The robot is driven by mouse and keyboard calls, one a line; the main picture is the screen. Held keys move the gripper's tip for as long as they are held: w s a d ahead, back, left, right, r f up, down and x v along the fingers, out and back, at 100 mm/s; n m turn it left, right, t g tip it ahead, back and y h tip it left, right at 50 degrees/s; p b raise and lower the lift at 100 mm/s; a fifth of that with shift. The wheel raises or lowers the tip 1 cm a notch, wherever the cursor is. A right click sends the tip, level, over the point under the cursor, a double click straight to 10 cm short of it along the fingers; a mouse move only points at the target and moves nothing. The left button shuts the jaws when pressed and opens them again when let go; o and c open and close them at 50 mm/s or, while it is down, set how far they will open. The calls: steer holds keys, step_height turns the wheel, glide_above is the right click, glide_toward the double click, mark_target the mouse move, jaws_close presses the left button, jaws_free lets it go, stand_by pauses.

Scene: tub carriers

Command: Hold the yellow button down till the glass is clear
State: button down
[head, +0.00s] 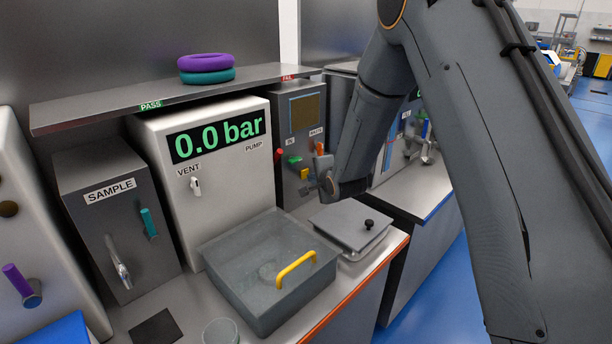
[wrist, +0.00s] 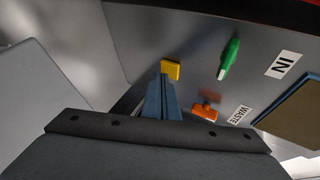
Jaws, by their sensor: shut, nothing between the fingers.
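The yellow button (head: 304,174) is on the front of a dark grey unit at the back; it also shows in the wrist view (wrist: 172,69). The glass (head: 306,108) is a window high on the same unit, dull brown and murky with a blue edge. Part of it shows at the right of the wrist view (wrist: 292,116). My gripper (head: 320,166) is shut and empty, pointing at the panel. In the wrist view its fingertips (wrist: 165,76) overlap the button's lower edge. I cannot tell whether they touch it.
A green lever (wrist: 230,55) by the IN label and an orange lever (wrist: 204,113) by the WASTE label sit close to my fingers.

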steer(key=shift+w+a, duration=0.3)
stand_by(1.9)
stand_by(0.3)
steer(key=shift+s+d, duration=0.6)
steer(key=shift+d, duration=0.1)
steer(key=shift+s+d+p, duration=0.95)
steer(key=shift+s+d, duration=0.75)
steer(key=shift+s, duration=0.05)
